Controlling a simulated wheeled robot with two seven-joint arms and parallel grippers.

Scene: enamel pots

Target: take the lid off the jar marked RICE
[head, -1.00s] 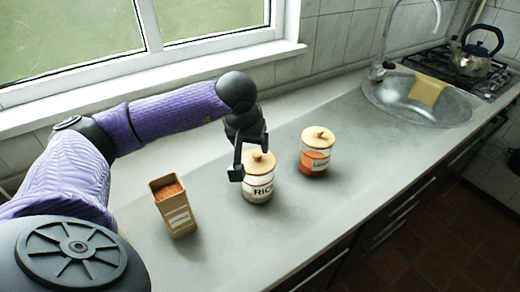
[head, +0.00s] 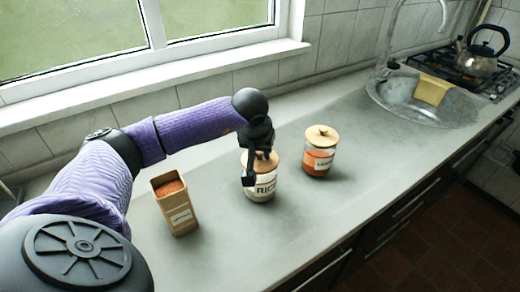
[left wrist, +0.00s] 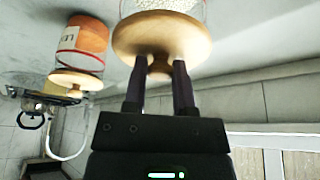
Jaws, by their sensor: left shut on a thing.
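The jar marked RICE (head: 265,190) stands upright on the counter, a clear jar with a white label and pale grains inside. Its round wooden lid (head: 272,161) sits on top of it. My left gripper (head: 259,166) is at the lid from above and hides part of the lid and jar. In the left wrist view the fingers are shut on the knob of the lid (left wrist: 200,42), one on each side, and the lid looks seated on the jar's rim. My right gripper is in neither view.
A second lidded jar (head: 318,160) with orange contents stands close on the right. An open tan box (head: 178,214) with red-brown contents stands on the left. A sink (head: 440,108) and kettle (head: 481,58) are farther right. The front counter is clear.

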